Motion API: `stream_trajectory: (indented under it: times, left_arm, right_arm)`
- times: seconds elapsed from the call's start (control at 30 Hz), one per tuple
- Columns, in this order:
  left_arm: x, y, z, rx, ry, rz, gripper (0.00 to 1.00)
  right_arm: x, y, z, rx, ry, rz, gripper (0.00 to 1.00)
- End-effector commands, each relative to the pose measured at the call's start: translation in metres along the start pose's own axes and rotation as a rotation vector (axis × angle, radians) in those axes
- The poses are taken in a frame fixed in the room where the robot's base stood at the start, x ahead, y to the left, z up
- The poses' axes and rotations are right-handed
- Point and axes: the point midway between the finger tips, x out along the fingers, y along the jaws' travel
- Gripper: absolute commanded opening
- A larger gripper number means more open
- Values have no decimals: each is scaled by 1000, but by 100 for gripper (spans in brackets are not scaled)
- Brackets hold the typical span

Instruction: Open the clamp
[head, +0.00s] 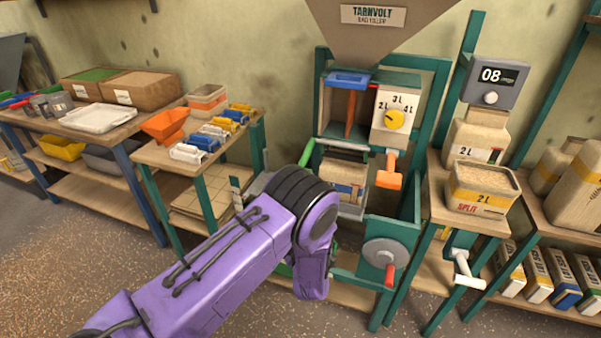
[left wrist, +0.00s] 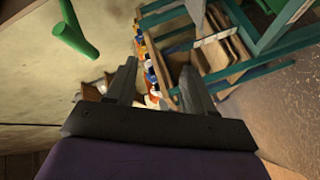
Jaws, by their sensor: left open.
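The clamp's green handle (head: 307,153) sticks up at the left of a pale bar (head: 342,144) under the bag filler, above a bag (head: 343,175). I take this bar and handle to be the clamp; whether it is open or shut I cannot tell. A green bar like the handle shows at the upper left of the left wrist view (left wrist: 77,38), apart from my fingers. My left gripper (left wrist: 157,88) is open, with nothing between its fingers. In the head view my purple arm reaches in front of the filler's left side and hides the fingers. My right gripper is out of view.
The filler has a yellow dial (head: 393,119), an orange lever (head: 390,170) and a grey wheel with a red handle (head: 383,252). A small table (head: 160,153) with coloured clips and an orange scoop stands left. A scale shelf (head: 440,205) stands close on the right.

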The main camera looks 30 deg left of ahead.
Motion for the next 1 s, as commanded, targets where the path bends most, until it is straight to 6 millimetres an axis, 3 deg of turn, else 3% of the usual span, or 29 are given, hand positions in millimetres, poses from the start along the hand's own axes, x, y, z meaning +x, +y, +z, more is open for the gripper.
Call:
stream_trajectory:
  times: [0.03, 0.1, 0.23, 0.37, 0.7, 1.0]
  left_arm:
    - [10, 41, 9, -189, 80, 73, 53]
    - [15, 86, 11, -423, 173, 144, 53]
    - [17, 125, 8, -650, 254, 206, 53]
    - [31, 131, 1, -680, 269, 211, 53]
    - [100, 137, -22, -673, 267, 209, 53]
    - [116, 137, -26, -670, 264, 208, 53]
  right_arm:
    - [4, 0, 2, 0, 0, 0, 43]
    - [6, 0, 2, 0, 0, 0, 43]
    - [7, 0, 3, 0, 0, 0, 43]
    - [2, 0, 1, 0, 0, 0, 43]
    - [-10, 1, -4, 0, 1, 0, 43]
    - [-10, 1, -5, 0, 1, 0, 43]
